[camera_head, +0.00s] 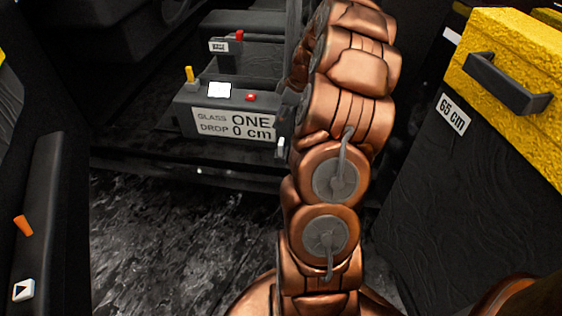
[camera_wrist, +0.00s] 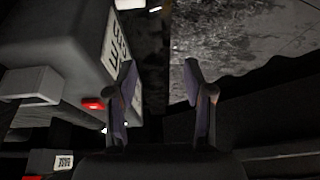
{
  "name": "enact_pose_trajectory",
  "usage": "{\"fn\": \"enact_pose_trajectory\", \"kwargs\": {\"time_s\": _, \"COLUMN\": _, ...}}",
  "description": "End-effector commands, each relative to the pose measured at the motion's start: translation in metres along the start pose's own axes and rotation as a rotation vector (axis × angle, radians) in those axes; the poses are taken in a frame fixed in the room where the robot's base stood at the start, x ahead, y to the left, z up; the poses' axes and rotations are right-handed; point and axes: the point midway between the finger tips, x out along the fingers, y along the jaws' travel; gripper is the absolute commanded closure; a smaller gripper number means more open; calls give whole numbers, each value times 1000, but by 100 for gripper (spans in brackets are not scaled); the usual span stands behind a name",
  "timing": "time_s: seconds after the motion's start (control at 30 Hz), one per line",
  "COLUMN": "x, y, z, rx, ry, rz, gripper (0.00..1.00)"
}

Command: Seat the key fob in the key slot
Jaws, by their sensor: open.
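I cannot pick out the key fob or the key slot for certain in either view. My gripper (camera_wrist: 160,85) is open and empty in the wrist view, its two dark fingers apart over a dark gap beside the grey box. The grey box (camera_head: 183,118) stands left of my arm in the head view. It carries a label (camera_head: 235,124) reading "GLASS DROP ONE 0 cm", a yellow peg (camera_head: 189,73), a white square (camera_head: 220,89) and a red button (camera_head: 251,97). In the wrist view a red button (camera_wrist: 93,104) shows too. My copper arm hides the middle of the head view.
A yellow-topped case (camera_head: 510,45) with a dark handle and a "65 cm" label stands at right. A dark armrest (camera_head: 45,215) at left bears an orange lever (camera_head: 23,225) and an arrow button (camera_head: 23,290). The dark mottled floor (camera_head: 180,240) between is clear.

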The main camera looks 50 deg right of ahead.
Motion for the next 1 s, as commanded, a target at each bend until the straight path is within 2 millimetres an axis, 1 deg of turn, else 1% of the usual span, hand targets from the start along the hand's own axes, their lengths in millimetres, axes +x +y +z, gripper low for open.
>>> {"fn": "enact_pose_trajectory", "kwargs": {"time_s": 0.03, "x": 14, "y": 14, "z": 18, "rx": -3, "ry": 5, "rz": 15, "gripper": 48}}
{"fn": "enact_pose_trajectory", "kwargs": {"time_s": 0.1, "x": 20, "y": 25, "z": 32, "rx": -14, "ry": 10, "rz": 28, "gripper": 48}}
{"fn": "enact_pose_trajectory", "kwargs": {"time_s": 0.2, "x": 25, "y": 34, "z": 44, "rx": -24, "ry": 13, "rz": 37, "gripper": 48}}
{"fn": "enact_pose_trajectory", "kwargs": {"time_s": 0.3, "x": 29, "y": 38, "z": 50, "rx": -28, "ry": 15, "rz": 42, "gripper": 48}}
{"fn": "enact_pose_trajectory", "kwargs": {"time_s": 0.37, "x": 33, "y": 40, "z": 52, "rx": -30, "ry": 15, "rz": 43, "gripper": 48}}
{"fn": "enact_pose_trajectory", "kwargs": {"time_s": 0.43, "x": 42, "y": 40, "z": 52, "rx": -32, "ry": 14, "rz": 43, "gripper": 48}}
{"fn": "enact_pose_trajectory", "kwargs": {"time_s": 0.6, "x": 69, "y": 41, "z": 52, "rx": -31, "ry": 15, "rz": 43, "gripper": 48}}
{"fn": "enact_pose_trajectory", "kwargs": {"time_s": 0.7, "x": 82, "y": 42, "z": 51, "rx": -31, "ry": 14, "rz": 46, "gripper": 48}}
{"fn": "enact_pose_trajectory", "kwargs": {"time_s": 0.8, "x": 90, "y": 42, "z": 50, "rx": -31, "ry": 14, "rz": 45, "gripper": 48}}
{"fn": "enact_pose_trajectory", "kwargs": {"time_s": 0.93, "x": 96, "y": 42, "z": 50, "rx": -31, "ry": 15, "rz": 44, "gripper": 48}}
{"fn": "enact_pose_trajectory", "kwargs": {"time_s": 1.0, "x": 103, "y": 42, "z": 52, "rx": -31, "ry": 14, "rz": 42, "gripper": 48}}
